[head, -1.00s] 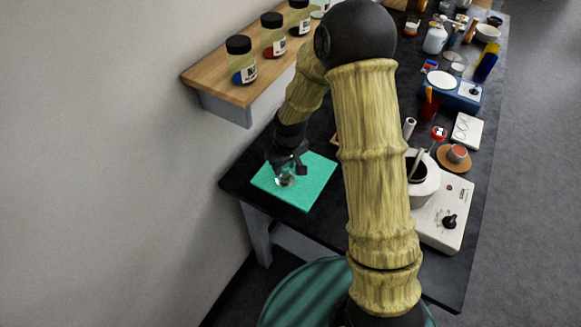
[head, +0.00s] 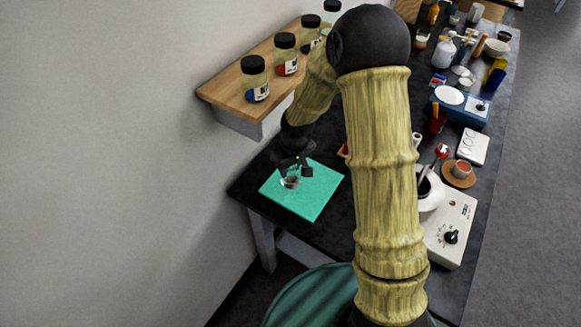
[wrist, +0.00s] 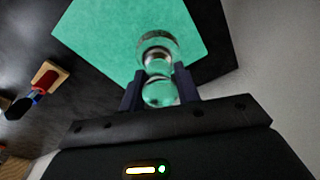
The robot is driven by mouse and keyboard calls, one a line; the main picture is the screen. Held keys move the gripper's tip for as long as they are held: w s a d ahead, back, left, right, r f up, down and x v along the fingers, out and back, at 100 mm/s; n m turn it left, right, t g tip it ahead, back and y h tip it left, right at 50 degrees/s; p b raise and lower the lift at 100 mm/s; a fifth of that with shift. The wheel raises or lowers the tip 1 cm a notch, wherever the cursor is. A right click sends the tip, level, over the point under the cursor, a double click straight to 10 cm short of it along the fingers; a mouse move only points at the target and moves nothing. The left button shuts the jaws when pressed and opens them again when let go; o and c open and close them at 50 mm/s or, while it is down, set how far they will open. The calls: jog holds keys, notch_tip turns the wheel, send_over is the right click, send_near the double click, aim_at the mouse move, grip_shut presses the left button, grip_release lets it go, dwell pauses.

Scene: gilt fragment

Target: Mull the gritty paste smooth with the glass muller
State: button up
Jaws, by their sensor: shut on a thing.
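The glass muller (head: 290,182) is clear and stands on the green slab (head: 318,196) near the slab's left side. My gripper (head: 296,168) is above the slab, shut on the muller. In the wrist view my gripper (wrist: 160,88) has a dark finger on either side of the muller's clear rounded handle, and the muller's wider round base (wrist: 158,42) lies beyond against the green slab (wrist: 95,45). I cannot make out the paste in either view.
A wooden shelf (head: 222,92) with several dark-lidded jars is on the wall at left. A white hotplate (head: 455,225) and a red cup on a saucer (head: 446,178) stand right of my arm. In the wrist view, a small wooden rest (wrist: 58,72) holds red- and blue-handled tools.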

jog(key=shift+r+p, duration=0.45)
jog(key=shift+r, duration=0.5)
jog(key=shift+r, duration=0.1)
jog(key=shift+r+p, duration=1.25)
jog(key=shift+r, duration=0.2)
jog(key=shift+f, duration=0.1)
